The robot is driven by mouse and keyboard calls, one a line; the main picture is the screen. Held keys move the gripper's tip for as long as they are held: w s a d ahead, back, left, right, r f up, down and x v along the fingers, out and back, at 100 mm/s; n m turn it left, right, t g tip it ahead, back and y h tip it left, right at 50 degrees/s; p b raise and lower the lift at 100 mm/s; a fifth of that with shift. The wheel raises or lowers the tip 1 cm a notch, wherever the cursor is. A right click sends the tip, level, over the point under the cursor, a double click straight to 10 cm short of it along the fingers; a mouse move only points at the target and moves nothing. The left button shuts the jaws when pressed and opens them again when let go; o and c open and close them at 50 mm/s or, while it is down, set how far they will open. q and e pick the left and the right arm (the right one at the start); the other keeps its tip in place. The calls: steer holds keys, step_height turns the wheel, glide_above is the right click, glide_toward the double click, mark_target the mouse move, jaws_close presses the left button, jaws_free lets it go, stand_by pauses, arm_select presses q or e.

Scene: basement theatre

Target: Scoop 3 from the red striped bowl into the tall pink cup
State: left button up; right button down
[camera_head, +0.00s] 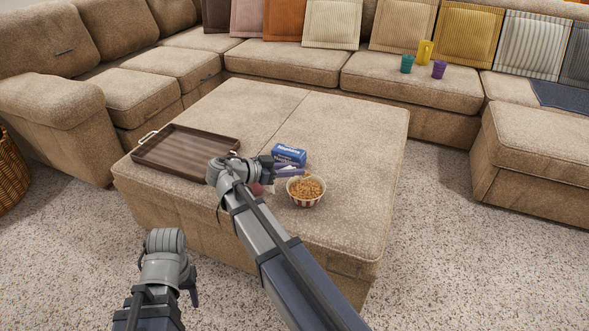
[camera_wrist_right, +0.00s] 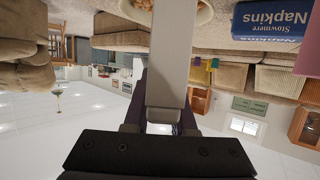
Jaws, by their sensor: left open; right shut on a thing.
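The red striped bowl (camera_head: 306,201) stands near the front right of the ottoman, full of small golden-brown pieces; its rim also shows at the top of the right wrist view (camera_wrist_right: 204,14). My right gripper (camera_head: 290,170) is just above and beside the bowl's left rim. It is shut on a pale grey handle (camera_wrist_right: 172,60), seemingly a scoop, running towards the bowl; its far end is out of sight. A reddish-pink patch (camera_head: 256,188) shows behind my right wrist, and a pink surface (camera_wrist_right: 308,52) at the wrist view's edge; either may be the pink cup, mostly hidden. My left gripper (camera_head: 190,290) hangs open and empty in front of the ottoman.
A blue napkin box (camera_head: 289,155) stands just behind the bowl. A dark wooden tray (camera_head: 185,150) lies at the ottoman's left. Teal, yellow and purple cups (camera_head: 438,69) are on the sofa behind. The ottoman's back half is clear.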

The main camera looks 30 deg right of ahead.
arm_select(q)
steer(key=shift+r+p, duration=0.6)
steer(key=shift+r, duration=0.25)
arm_select(e)
steer(key=shift+a+r, duration=0.2)
steer(key=shift+r, duration=0.65)
arm_select(q)
steer(key=shift+r, duration=0.1)
arm_select(e)
steer(key=shift+r, duration=0.1)
